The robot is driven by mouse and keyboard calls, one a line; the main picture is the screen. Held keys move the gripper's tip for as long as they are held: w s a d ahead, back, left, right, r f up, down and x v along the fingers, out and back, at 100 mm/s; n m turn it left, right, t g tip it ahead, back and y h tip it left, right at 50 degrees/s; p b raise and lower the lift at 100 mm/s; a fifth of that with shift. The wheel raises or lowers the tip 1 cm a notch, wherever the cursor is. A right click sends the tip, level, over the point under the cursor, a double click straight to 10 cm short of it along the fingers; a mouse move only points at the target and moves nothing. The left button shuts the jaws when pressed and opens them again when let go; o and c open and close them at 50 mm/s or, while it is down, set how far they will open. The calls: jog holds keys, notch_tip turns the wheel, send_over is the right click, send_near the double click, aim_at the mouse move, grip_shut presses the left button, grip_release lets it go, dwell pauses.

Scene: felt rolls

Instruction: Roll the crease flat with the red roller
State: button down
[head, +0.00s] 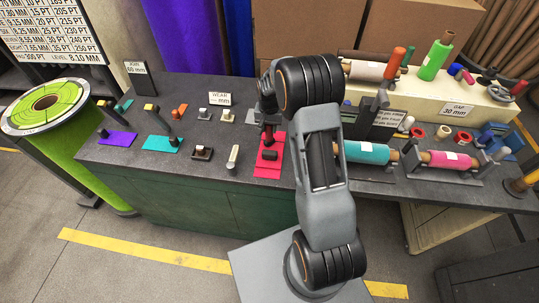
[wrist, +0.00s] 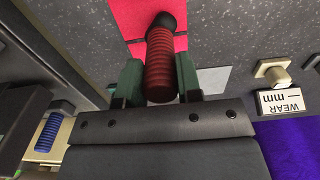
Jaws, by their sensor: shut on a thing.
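The red felt (head: 268,167) lies on the dark bench in front of my arm, and it also shows at the top of the wrist view (wrist: 130,14). A pale line crosses the felt, but I cannot tell whether it is the crease. My gripper (wrist: 158,78) is shut on the ribbed red handle (wrist: 160,62) of the red roller, with one green-grey finger on each side. The handle's far end is dark and lies over the felt. In the head view a dark cylinder (head: 269,155) shows on the felt; my arm hides part of the tool.
Left of the felt are a pale upright-handled tool (head: 233,156), a dark stamp-like tool (head: 202,153), and teal (head: 162,143) and purple (head: 117,139) pieces. A teal roll (head: 366,152) and a pink roll (head: 452,159) sit on stands to the right.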

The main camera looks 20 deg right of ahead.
jog(key=shift+d, duration=0.1)
jog(key=shift+s+d+f, duration=0.15)
jog(key=shift+s+d, duration=0.45)
jog(key=shift+d, duration=0.3)
jog(key=shift+d, duration=0.1)
jog(key=shift+s+d, duration=0.6)
jog(key=shift+d, duration=0.35)
jog(key=shift+r, duration=0.2)
jog(key=shift+r+p, duration=1.6)
jog(key=shift+r, duration=1.35)
